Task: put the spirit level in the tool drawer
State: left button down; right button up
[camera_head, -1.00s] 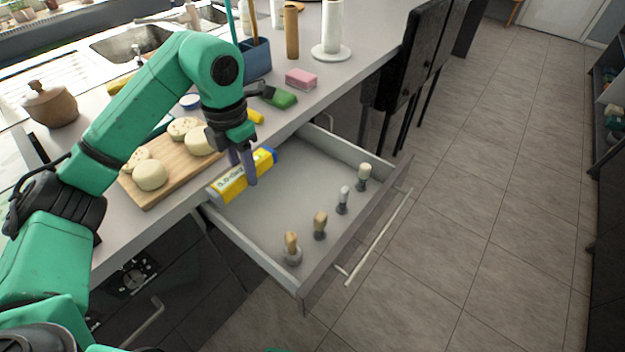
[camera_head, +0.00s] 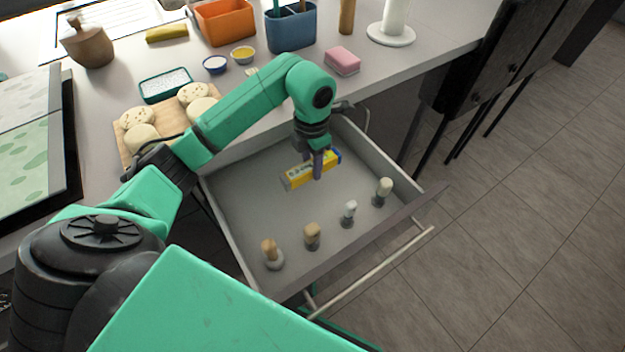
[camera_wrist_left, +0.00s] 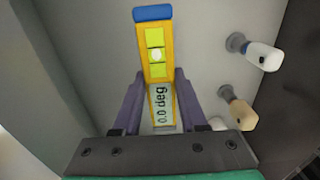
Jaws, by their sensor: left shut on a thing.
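The spirit level (camera_head: 297,176) is a yellow bar with a blue end cap. In the left wrist view the spirit level (camera_wrist_left: 153,62) shows a "0.0 deg" display and points away between my fingers. My left gripper (camera_head: 318,170) is shut on it, around its middle. The tool drawer (camera_head: 245,215) is pulled open below the counter, and the level is over its inside, toward the back. I cannot tell whether the level touches the drawer floor. My right gripper is not in view.
Several brush-like tools stand along the drawer's front, such as a brown one (camera_head: 312,236) and a white-topped one (camera_head: 383,190). The drawer's middle is bare. A cutting board (camera_head: 128,146) with round pieces, a pink sponge (camera_head: 342,61) and an orange bin (camera_head: 225,22) are on the counter.

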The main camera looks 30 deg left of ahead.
aim_at(312, 187)
pick_arm(q)
notch_tip(312, 187, down, 6)
jog(key=shift+s+r, duration=0.15)
jog(key=shift+f, duration=0.4)
jog(key=shift+c, duration=2.2)
grip_release()
jog(key=shift+r, duration=0.15)
notch_tip(312, 187, up, 12)
jog(key=shift+r+b, duration=0.1)
jog(key=shift+b, duration=0.35)
